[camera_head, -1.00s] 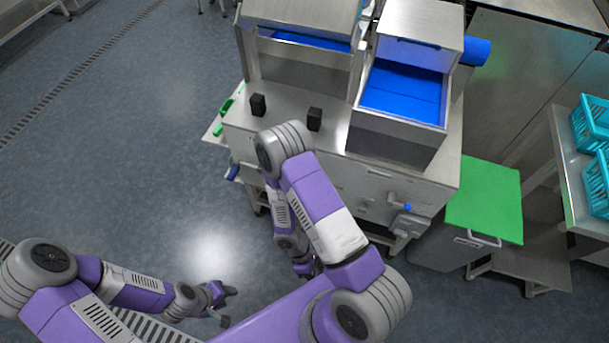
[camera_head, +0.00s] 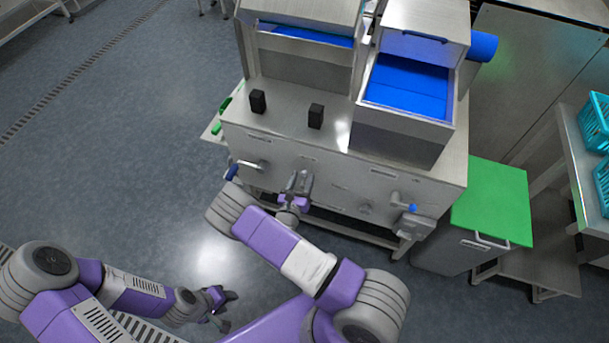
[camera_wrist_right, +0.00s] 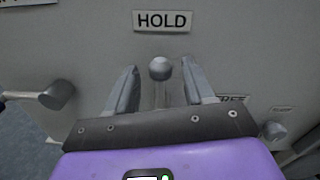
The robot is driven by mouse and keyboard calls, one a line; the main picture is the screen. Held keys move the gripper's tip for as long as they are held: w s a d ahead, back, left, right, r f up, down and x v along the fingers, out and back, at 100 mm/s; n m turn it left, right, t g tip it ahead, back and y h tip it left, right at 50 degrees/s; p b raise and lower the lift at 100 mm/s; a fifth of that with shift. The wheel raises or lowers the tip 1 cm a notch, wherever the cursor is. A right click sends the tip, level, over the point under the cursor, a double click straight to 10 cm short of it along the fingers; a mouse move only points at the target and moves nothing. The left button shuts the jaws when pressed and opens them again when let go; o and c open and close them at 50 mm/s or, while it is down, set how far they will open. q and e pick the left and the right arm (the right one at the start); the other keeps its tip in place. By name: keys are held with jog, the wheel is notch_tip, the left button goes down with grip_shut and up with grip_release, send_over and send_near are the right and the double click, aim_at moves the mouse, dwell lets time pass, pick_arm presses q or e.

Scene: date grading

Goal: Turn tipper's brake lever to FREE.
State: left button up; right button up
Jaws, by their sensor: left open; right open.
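The brake lever (camera_wrist_right: 160,69) shows in the right wrist view as a grey stem with a round ball knob, standing upright below the HOLD label (camera_wrist_right: 162,20). A second label (camera_wrist_right: 232,98), ending in "REE", lies to its lower right, partly hidden by a finger. My right gripper (camera_head: 299,183) is open in front of the tipper's steel front panel (camera_head: 340,187). Its fingers stand on either side of the knob, with gaps visible. In the head view the gripper hides the lever. My left gripper (camera_head: 222,304) is open and empty, low over the floor.
A blue-ended handle (camera_head: 248,166) is on the panel's left, and another handle (camera_head: 403,204) on its right. A green-lidded bin (camera_head: 490,205) stands right of the machine. The floor at left is clear.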

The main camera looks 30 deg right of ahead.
jog(key=shift+x, duration=1.35)
grip_shut()
